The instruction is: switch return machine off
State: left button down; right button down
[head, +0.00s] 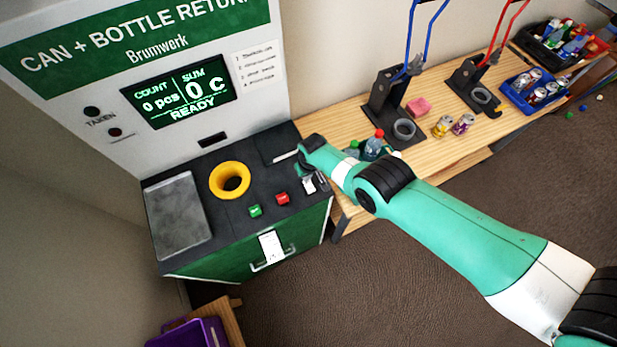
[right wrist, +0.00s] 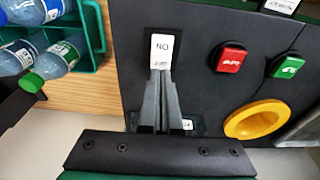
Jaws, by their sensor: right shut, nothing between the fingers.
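The return machine (head: 215,40) stands at the left in the head view, its display (head: 178,92) lit with "READY", "0 pcs" and "0 c". My right gripper (head: 311,184) is over the right end of its dark control panel. In the right wrist view the gripper (right wrist: 160,73) is shut and empty, its tips at the lower edge of a white label (right wrist: 161,46) that reads "ON" upside down. A second pale label (right wrist: 188,125) is partly hidden behind the fingers. The switch lever itself is not clear; I cannot tell whether the fingers touch it. My left gripper is out of view.
A red button (head: 282,198), a green button (head: 255,210) and a yellow ring (head: 217,182) share the panel. Bottles (head: 373,145) stand close right of my gripper. The wooden table (head: 335,118) also carries can presses, cans and crates.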

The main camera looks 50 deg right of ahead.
jog(key=shift+f+b, duration=0.95)
dwell(0.7)
notch_tip(320, 180, up, 7)
jog(key=p, duration=0.7)
jog(key=shift+r, duration=0.1)
dwell(0.4)
